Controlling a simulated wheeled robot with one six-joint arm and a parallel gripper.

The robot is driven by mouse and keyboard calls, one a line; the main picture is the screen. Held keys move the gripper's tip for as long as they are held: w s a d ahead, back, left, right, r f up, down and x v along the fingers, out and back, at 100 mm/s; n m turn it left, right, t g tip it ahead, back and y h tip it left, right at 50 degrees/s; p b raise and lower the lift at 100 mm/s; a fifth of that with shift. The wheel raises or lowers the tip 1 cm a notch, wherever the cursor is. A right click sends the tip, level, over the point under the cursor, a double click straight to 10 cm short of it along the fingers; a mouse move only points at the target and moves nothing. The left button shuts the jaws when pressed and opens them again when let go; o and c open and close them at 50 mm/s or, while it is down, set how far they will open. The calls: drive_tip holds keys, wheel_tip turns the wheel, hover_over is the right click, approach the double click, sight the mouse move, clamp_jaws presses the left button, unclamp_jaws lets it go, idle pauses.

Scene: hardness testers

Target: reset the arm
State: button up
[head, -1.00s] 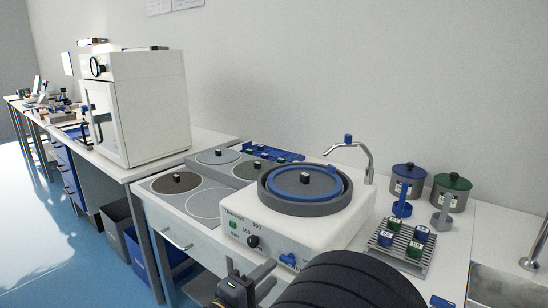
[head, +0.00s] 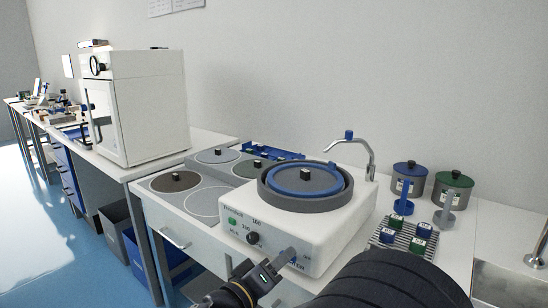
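My gripper (head: 284,266) shows at the bottom middle of the head view, in front of the white grinding and polishing machine (head: 262,232). Its dark wrist is lower left of it, and the wide black ribbed part of my arm fills the bottom right. The gripper overlaps the machine's front face in the picture; I cannot tell how far apart they are. The view does not show clearly whether the fingers are open or shut, and I see no object held. The machine carries a round grey disc with a blue ring (head: 331,198) and a bent metal tap.
A rack with several blue and green sample blocks (head: 408,236) stands right of the machine, partly hidden by my arm. Two lidded pots, blue (head: 409,179) and green (head: 453,190), stand behind it. A white oven (head: 145,105) stands left. Blue floor (head: 60,245) lies clear at lower left.

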drive_tip(key=v, duration=1.1)
drive_tip(key=shift+g, duration=0.8)
drive_tip(key=shift+s+d+f, duration=0.1)
drive_tip(key=shift+d+f, duration=0.45)
drive_tip(key=shift+d, duration=0.35)
drive_tip(key=shift+s+d+f, duration=0.1)
drive_tip(key=shift+d+f, duration=0.45)
drive_tip(key=shift+d, duration=0.35)
drive_tip(key=shift+b, duration=0.3)
